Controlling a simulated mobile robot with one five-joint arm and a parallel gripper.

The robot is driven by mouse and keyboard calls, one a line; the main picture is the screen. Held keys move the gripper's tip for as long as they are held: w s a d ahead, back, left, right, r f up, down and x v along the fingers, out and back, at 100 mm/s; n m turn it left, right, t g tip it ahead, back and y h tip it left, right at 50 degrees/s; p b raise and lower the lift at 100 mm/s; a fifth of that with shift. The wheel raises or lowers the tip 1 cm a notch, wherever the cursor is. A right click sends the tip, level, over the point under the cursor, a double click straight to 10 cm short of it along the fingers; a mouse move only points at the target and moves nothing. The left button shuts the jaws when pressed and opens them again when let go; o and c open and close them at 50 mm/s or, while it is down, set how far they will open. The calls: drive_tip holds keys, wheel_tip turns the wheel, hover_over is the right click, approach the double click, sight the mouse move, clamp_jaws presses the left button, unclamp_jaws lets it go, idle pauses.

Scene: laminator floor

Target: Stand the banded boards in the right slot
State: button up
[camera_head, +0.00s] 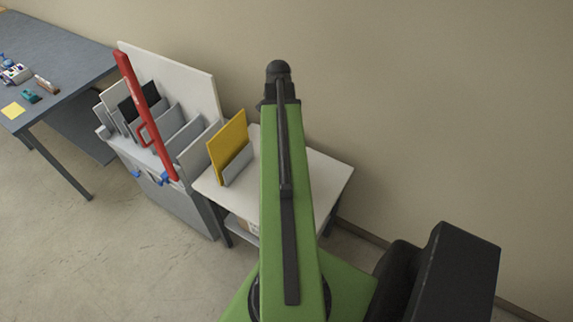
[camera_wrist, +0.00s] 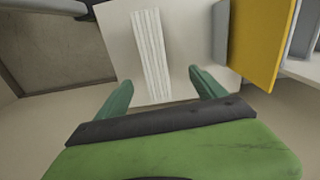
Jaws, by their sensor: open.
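In the wrist view, a narrow bundle of thin white boards (camera_wrist: 152,55) shows its edges on the pale tabletop (camera_wrist: 120,30). No band can be made out on it. My gripper (camera_wrist: 160,80) is open, its two teal fingers spread to either side of the bundle's near part, with nothing visibly held. I cannot tell the height gap. In the head view my green arm covers this part of the table, and the bundle is not visible. A grey rack (camera_head: 182,135) with several upright dividers stands left of the table; its rightmost slot lies near the table's edge.
A yellow board (camera_head: 228,142) stands in a grey holder (camera_head: 238,166) on the table (camera_head: 325,178); it is also close right of my gripper in the wrist view (camera_wrist: 262,35). A red bar (camera_head: 145,115) slants across the rack. A dark workbench (camera_head: 60,50) stands at far left.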

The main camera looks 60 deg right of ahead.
drive_tip(key=shift+m, duration=0.3)
drive_tip(key=f+b, duration=0.4)
drive_tip(key=s+f+b, duration=0.1)
drive_tip(key=f+b, duration=0.3)
drive_tip(key=d+f+b, duration=0.1)
drive_tip(key=f+b, duration=0.3)
drive_tip(key=shift+s+d+b, duration=0.1)
drive_tip(key=shift+s+b, duration=0.2)
drive_tip(key=shift+b, duration=0.05)
drive_tip(key=shift+r, duration=0.1)
drive_tip(key=f+b, duration=0.3)
drive_tip(key=a+f+b, duration=0.1)
drive_tip(key=f, duration=0.1)
drive_tip(key=shift+b, duration=0.4)
clamp_jaws()
